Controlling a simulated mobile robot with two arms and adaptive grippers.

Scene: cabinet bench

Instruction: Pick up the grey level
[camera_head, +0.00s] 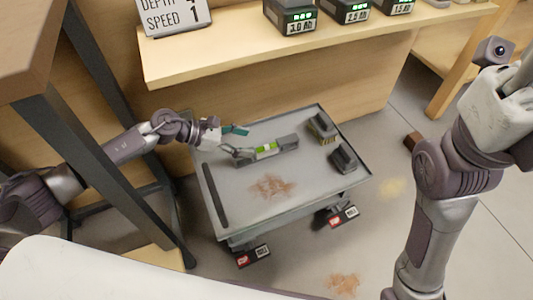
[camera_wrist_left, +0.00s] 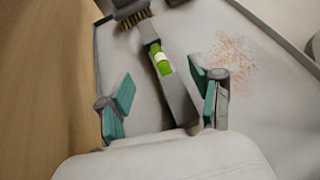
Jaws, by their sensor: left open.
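The grey level (camera_head: 275,148) with a bright green vial lies on the grey cart top (camera_head: 235,205). My left gripper (camera_head: 238,143) is open at the level's left end, its teal fingers apart. In the left wrist view the level (camera_wrist_left: 178,98) runs lengthwise between the two open fingers (camera_wrist_left: 162,85), with a gap on each side. Its near end lies close to the gripper's palm. My right arm stands at the right of the head view, but its fingers do not show.
A brush (camera_head: 322,127) and a dark block (camera_head: 343,158) lie on the cart's right side. A wooden shelf (camera_head: 225,62) above holds several battery-like units and a sign (camera_head: 173,15). A dark table leg (camera_head: 120,175) stands near my left arm.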

